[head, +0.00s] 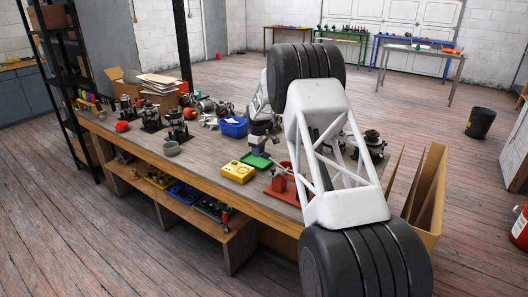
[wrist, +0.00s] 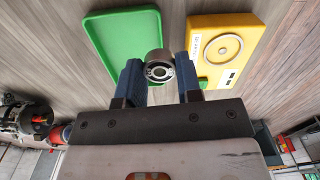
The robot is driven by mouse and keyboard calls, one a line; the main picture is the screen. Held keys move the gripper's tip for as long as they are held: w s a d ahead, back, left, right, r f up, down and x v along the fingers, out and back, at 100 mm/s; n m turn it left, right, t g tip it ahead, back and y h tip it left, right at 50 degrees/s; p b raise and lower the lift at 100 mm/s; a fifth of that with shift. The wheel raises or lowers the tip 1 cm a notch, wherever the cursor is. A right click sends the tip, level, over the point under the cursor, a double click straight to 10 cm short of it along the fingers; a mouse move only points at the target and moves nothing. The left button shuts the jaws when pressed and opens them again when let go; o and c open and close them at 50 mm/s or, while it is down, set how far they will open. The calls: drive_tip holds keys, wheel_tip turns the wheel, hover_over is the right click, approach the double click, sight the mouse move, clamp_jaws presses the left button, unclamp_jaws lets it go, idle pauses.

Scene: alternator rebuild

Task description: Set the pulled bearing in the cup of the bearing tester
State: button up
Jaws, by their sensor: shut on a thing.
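The pulled bearing (wrist: 159,71) is a small metal ring with a dark bore, held between the two blue fingers of my gripper (wrist: 158,63) in the wrist view. My gripper is shut on it. The bearing tester (wrist: 236,76) is a yellow box to the right of the bearing, with a round pale cup (wrist: 222,48) on top. The bearing is apart from the cup. In the head view the yellow tester (head: 238,172) sits near the bench's front edge, and my gripper (head: 262,147) is above the bench behind it. The bearing cannot be made out there.
A green tray (wrist: 110,50) lies left of the tester in the wrist view; its visible floor is bare. In the head view a blue bin (head: 234,128) stands behind, and a red press-like stand (head: 284,183) is to the right. Several machine parts crowd the bench's left end.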

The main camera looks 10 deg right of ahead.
sight(243, 170)
drive_tip(key=a+n, duration=0.1)
drive_tip(key=n, duration=0.1)
drive_tip(key=s+a+r+n, duration=0.1)
drive_tip(key=a+n, duration=0.1)
drive_tip(key=s+a+n, duration=0.1)
drive_tip(key=n, duration=0.2)
drive_tip(key=shift+a+r, duration=0.25)
drive_tip(key=shift+a, duration=0.15)
drive_tip(key=a+n, duration=0.1)
drive_tip(key=n, duration=0.1)
drive_tip(key=s+a+n, duration=0.1)
drive_tip(key=s+a+r+n, duration=0.1)
drive_tip(key=n, duration=0.1)
drive_tip(key=shift+a+n, duration=0.15)
drive_tip(key=shift+n, duration=0.15)
drive_tip(key=shift+f, duration=0.2)
drive_tip(key=shift+f, duration=2.25)
drive_tip(key=shift+f, duration=1.1)
idle(1.1)
drive_tip(key=o, duration=1)
drive_tip(key=shift+r, duration=0.1)
